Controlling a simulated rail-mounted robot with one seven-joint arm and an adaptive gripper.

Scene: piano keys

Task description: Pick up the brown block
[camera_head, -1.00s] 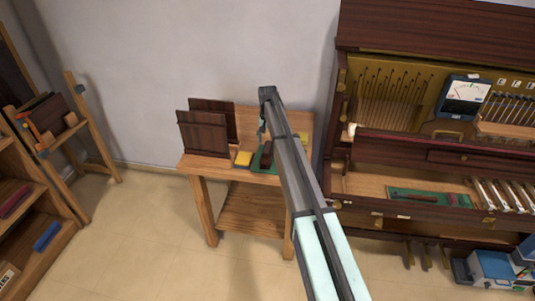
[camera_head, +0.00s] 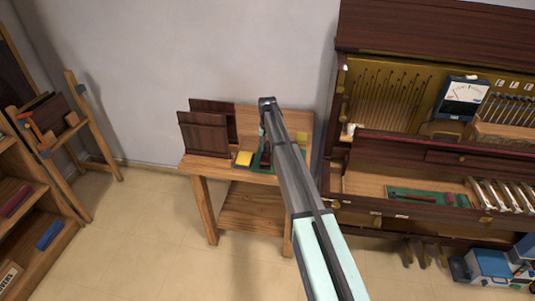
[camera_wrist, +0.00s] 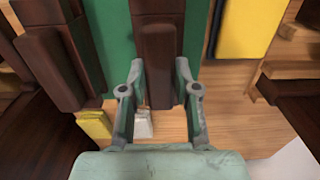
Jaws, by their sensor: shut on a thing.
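The brown block (camera_wrist: 158,55) is upright in the wrist view, in front of a green panel. My gripper (camera_wrist: 159,78) has one finger on each side of its lower part and is shut on it. Whether the block is clear of its support cannot be told. In the head view my arm comes down over the small wooden table (camera_head: 186,164), and my gripper (camera_head: 263,145) is mostly hidden behind the arm. The block is hard to make out there among the dark shapes.
A yellow block (camera_head: 243,158) and dark brown panels (camera_head: 203,134) are on the table beside my gripper. Another dark brown piece (camera_wrist: 62,60) lies left in the wrist view. An opened piano (camera_head: 420,205) stands right; shelves (camera_head: 30,215) stand left.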

